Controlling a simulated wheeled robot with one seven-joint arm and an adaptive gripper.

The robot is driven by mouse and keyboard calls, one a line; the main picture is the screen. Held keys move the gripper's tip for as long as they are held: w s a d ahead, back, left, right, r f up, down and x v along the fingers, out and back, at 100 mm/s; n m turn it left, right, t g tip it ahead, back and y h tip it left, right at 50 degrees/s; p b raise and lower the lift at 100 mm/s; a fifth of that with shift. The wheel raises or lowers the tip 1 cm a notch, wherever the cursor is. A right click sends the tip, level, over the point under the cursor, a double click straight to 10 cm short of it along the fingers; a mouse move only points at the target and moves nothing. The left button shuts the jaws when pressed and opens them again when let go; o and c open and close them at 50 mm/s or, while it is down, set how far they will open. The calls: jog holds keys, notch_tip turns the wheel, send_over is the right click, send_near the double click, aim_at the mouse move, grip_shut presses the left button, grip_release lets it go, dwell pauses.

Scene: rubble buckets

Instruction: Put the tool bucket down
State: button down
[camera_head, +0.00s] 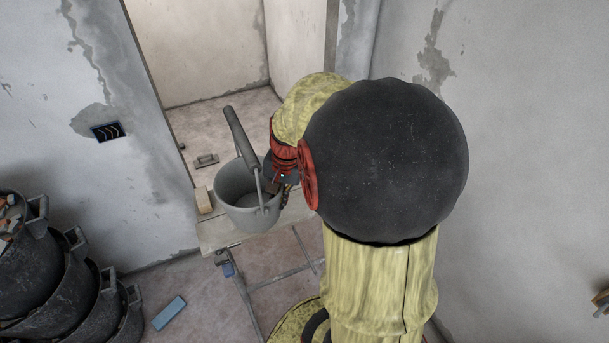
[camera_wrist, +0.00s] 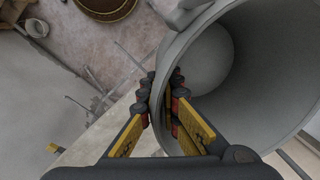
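The grey tool bucket (camera_head: 235,208) is upright in the head view, with its dark-gripped handle (camera_head: 238,135) standing up and leaning left. In the wrist view the bucket (camera_wrist: 262,60) fills the right side, and its pale inside shows no tools. My gripper (camera_wrist: 163,100) has its fingers close together on either side of the bucket's wall at the rim. In the head view my gripper (camera_head: 280,180) is at the bucket's right side, partly hidden by my arm. The bucket is over the work platform (camera_head: 222,236); I cannot tell whether its base touches it.
A wooden block (camera_head: 203,200) lies on the platform left of the bucket. Black rubble buckets (camera_head: 75,290) are stacked at the lower left. A blue block (camera_head: 168,312) and a flat trowel-like tool (camera_head: 206,160) lie on the floor. Walls stand close left and right.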

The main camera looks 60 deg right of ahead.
jog(key=shift+w+d+r, duration=0.1)
jog(key=shift+w+d, duration=0.05)
jog(key=shift+d, duration=0.05)
jog(key=w+d+f+p, duration=0.1)
jog(key=w+d+f, duration=0.2)
jog(key=f, duration=0.1)
jog(key=w+d+f, duration=0.2)
jog(key=d+f, duration=0.2)
jog(key=w+d+f+p, duration=0.1)
jog(key=w+d+f, duration=0.2)
jog(key=f, duration=0.1)
jog(key=shift+w+d+f+p, duration=0.35)
jog(key=shift+d+f, duration=0.05)
jog(key=shift+f, duration=0.1)
jog(key=c, duration=2.5)
grip_release()
jog(key=shift+f, duration=0.1)
jog(key=o, duration=0.5)
jog(key=shift+c, duration=0.2)
jog(key=shift+s+a, duration=0.1)
